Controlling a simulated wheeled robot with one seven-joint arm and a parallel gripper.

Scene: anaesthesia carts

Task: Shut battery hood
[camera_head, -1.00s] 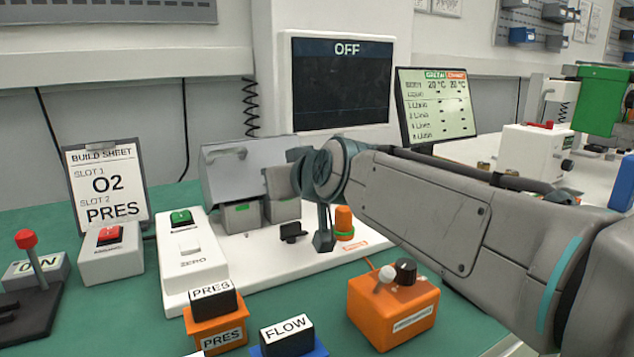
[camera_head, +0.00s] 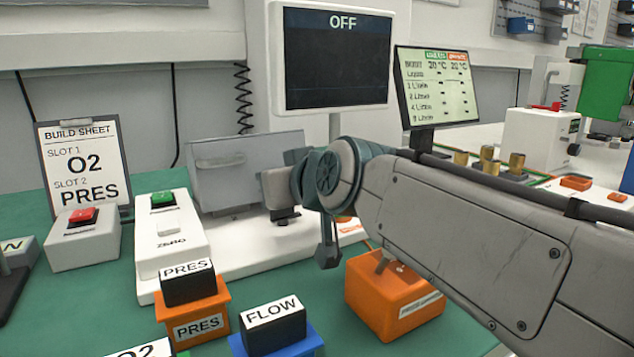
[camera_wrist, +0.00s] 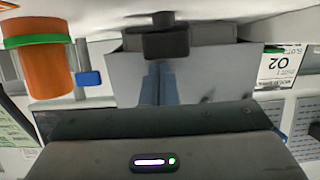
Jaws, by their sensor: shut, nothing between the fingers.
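The battery hood (camera_head: 235,175) is a grey box cover with a handle on the white device at the centre left. The hood's grey face also shows in the wrist view (camera_wrist: 215,80). My gripper (camera_wrist: 161,68) is shut and empty, its two fingertips together in front of that face; contact cannot be told.
An orange cylinder (camera_wrist: 42,65) is at the left in the wrist view. An orange box (camera_head: 395,300) and labelled PRES (camera_head: 188,282) and FLOW (camera_head: 273,328) blocks stand in front. The OFF screen (camera_head: 335,65) is behind.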

